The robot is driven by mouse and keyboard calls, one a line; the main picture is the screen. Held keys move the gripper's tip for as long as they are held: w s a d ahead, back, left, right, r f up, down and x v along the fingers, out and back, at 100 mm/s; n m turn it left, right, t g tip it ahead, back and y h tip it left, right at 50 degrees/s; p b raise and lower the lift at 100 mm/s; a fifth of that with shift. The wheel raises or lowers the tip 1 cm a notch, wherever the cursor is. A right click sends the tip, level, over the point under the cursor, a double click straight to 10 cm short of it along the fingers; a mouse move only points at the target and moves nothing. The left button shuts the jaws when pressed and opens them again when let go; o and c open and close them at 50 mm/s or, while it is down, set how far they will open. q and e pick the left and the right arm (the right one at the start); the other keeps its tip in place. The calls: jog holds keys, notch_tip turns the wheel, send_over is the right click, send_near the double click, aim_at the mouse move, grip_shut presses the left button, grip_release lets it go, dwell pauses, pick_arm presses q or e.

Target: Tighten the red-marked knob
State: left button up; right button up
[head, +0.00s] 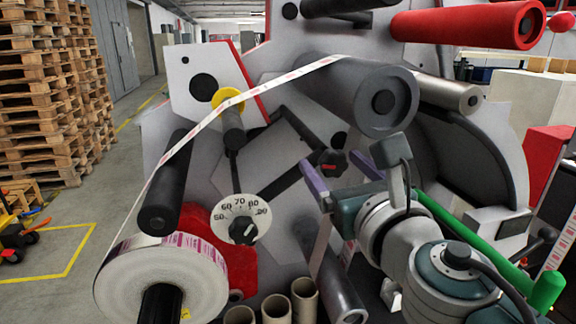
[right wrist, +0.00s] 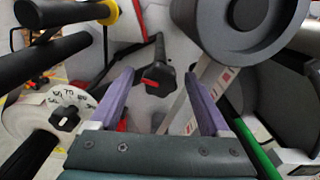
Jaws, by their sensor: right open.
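The black lobed knob with a red mark (head: 332,162) sits on the end of a dark arm on the rewinder's grey face. In the right wrist view the knob (right wrist: 157,79) shows between the purple fingers, with its red mark facing me. My right gripper (head: 328,161) is open, one finger to each side of the knob in the picture. Neither finger visibly touches it, and I cannot tell how far the fingertips are from it in depth. The gripper (right wrist: 159,74) holds nothing. My left gripper is out of view.
A numbered white dial (head: 229,211) with a black pointer knob is left of the knob. A label roll (head: 165,278), a large grey roller (head: 375,95) and a green bar (head: 470,235) surround the gripper. The paper web (right wrist: 197,95) runs close to the right finger.

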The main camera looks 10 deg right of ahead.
grip_shut()
dwell(0.7)
